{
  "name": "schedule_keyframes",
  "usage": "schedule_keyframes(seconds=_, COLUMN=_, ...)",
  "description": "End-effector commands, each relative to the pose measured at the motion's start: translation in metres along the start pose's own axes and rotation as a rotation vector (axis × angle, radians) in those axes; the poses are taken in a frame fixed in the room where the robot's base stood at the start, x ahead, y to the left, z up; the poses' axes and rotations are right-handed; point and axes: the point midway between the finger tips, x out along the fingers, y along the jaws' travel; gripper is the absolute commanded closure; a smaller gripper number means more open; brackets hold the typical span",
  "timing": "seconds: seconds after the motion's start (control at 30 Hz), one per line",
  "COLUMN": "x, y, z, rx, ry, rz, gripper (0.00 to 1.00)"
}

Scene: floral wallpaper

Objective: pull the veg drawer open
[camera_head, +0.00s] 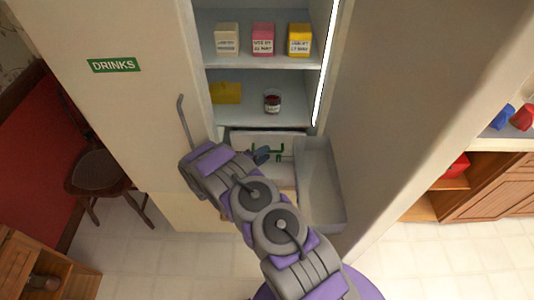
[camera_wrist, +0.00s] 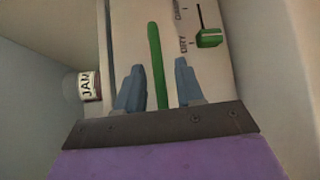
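The veg drawer (camera_head: 291,140) is a pale front low in the fridge, below the bottom shelf. It carries a green bar handle, which shows in the wrist view (camera_wrist: 156,60). A green slider (camera_wrist: 209,38) on a scale, with "DRY" at one end, sits beside the handle on the drawer front. My gripper (camera_head: 259,155) is at the drawer front. In the wrist view its two blue-grey fingers (camera_wrist: 158,85) are apart, one on each side of the handle, with gaps visible. My arm hides part of the drawer's lower left.
A jam jar (camera_head: 272,102) and a yellow block (camera_head: 226,93) stand on the shelf above. Cartons (camera_head: 263,39) stand higher up. The open fridge door with its bin (camera_head: 321,185) bounds the right. The door marked "DRINKS" (camera_head: 113,65) is at the left.

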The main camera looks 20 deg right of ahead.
Motion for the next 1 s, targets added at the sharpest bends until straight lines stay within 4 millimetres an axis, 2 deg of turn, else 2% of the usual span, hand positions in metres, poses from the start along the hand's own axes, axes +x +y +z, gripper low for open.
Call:
schedule_keyframes(seconds=0.2, x=0.019, y=0.000, z=0.000, rx=-0.002, ry=-0.002, rz=0.002, gripper=0.63)
schedule_keyframes(seconds=0.53, x=0.022, y=0.000, z=-0.001, rx=-0.002, ry=0.000, rz=0.003, gripper=0.63)
schedule_keyframes(seconds=0.9, x=0.022, y=0.000, z=0.000, rx=-0.002, ry=-0.001, rz=0.001, gripper=0.97)
schedule_keyframes(seconds=1.0, x=0.022, y=0.000, z=0.000, rx=-0.003, ry=-0.001, rz=0.001, gripper=1.00)
